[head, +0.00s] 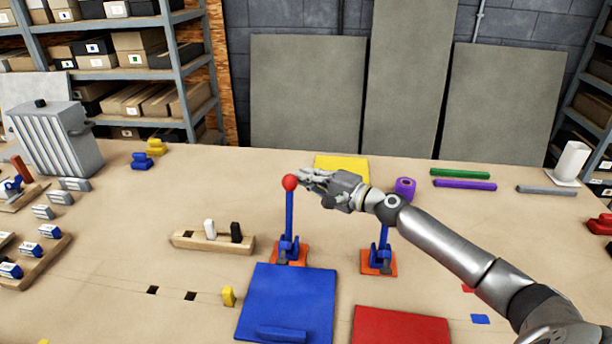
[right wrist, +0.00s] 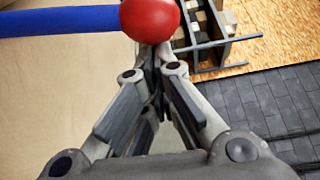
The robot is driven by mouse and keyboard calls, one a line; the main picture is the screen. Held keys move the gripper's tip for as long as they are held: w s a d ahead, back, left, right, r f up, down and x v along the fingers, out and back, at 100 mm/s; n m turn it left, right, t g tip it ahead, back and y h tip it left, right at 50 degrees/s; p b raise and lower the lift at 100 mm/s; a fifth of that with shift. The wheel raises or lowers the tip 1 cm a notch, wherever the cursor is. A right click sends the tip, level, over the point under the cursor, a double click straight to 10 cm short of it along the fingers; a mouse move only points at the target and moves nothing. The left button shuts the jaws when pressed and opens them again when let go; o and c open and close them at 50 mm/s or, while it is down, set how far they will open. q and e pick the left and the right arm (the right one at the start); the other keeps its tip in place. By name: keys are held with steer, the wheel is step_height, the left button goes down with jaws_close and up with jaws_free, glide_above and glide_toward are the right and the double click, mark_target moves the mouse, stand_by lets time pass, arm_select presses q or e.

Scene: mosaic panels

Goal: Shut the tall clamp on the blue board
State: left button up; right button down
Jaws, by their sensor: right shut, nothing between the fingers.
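The tall clamp (head: 289,220) has a blue lever standing upright, a red ball on top and an orange base. It stands at the back edge of the blue board (head: 290,295). My right gripper (head: 305,177) is shut and empty, at the right side of the red ball. In the right wrist view, the red ball (right wrist: 150,18) lies just beyond the shut fingertips (right wrist: 152,60), with the blue lever (right wrist: 65,21) running left. I cannot tell whether they touch. My left gripper is not in view.
A second blue clamp (head: 380,250) on an orange base stands right, its top hidden behind my right arm. A red board (head: 400,325) lies in front of it. A wooden block with pegs (head: 212,242) is at left. A yellow board (head: 342,166) lies behind my gripper.

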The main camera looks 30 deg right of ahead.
steer(key=s+a+r+n+b, duration=0.1)
steer(key=s+a+r+n, duration=0.1)
steer(key=s+a, duration=0.3)
steer(key=shift+s+a+r+n+t+y, duration=0.2)
steer(key=shift+s+n+t+y, duration=0.2)
steer(key=shift+s, duration=0.6)
steer(key=shift+f, duration=0.1)
stand_by(0.5)
